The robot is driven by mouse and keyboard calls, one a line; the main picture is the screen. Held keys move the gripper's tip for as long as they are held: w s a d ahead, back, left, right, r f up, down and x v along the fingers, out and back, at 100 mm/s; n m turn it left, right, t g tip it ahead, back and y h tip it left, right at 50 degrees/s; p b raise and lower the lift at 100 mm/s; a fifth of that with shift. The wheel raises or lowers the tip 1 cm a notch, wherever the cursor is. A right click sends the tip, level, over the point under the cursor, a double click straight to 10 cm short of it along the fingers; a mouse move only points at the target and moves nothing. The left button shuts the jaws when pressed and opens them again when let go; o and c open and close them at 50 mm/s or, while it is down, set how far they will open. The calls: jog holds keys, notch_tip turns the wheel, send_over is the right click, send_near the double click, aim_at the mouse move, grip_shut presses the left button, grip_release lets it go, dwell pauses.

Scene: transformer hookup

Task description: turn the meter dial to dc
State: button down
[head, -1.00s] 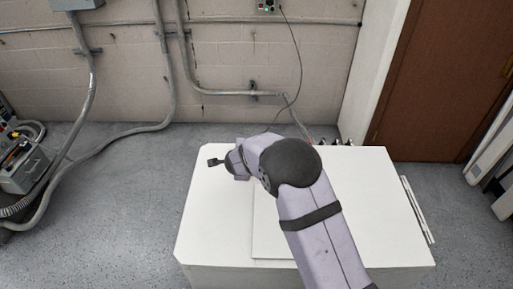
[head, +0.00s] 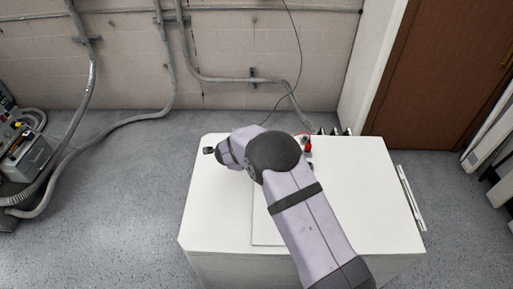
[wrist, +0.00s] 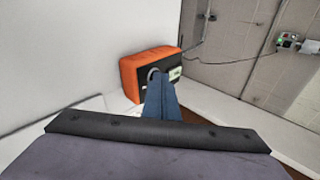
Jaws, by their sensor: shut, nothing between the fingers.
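The meter (wrist: 130,72) is an orange box with a dark face in the wrist view, past my fingertips. A round grey dial (wrist: 153,72) on its face is partly covered by my fingers, so its setting cannot be read. A pale display (wrist: 175,73) sits to the right of the dial. My gripper (wrist: 160,77) is shut and empty, its blue fingers together, with the tips in front of or at the dial; I cannot tell whether they touch. In the head view my gripper (head: 209,150) is over the table's far left corner. I cannot make out the meter there.
The white table (head: 365,200) has bare room on its right. A red piece (head: 308,144) and dark parts (head: 335,131) stand at its back edge, partly behind my arm. A grey conduit (head: 225,79) runs along the wall, and a small box (wrist: 288,40) hangs there.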

jog(key=shift+w+d, duration=0.1)
jog(key=shift+w+d+f, duration=0.1)
jog(key=shift+w+d, duration=0.35)
jog(key=shift+d, duration=0.1)
jog(key=shift+s+f, duration=0.1)
jog(key=shift+s, duration=0.05)
jog(key=shift+s+a+b, duration=0.15)
jog(key=shift+s+b, duration=0.2)
jog(key=shift+s, duration=0.15)
jog(key=shift+s+a+b, duration=0.15)
jog(key=shift+s+b, duration=0.15)
jog(key=shift+s, duration=0.3)
jog(key=shift+s+a+b, duration=0.15)
jog(key=shift+s+b, duration=0.15)
jog(key=shift+s, duration=0.25)
jog(key=b+v, duration=0.1)
jog(key=v, duration=0.9)
jog(key=shift+s, duration=0.2)
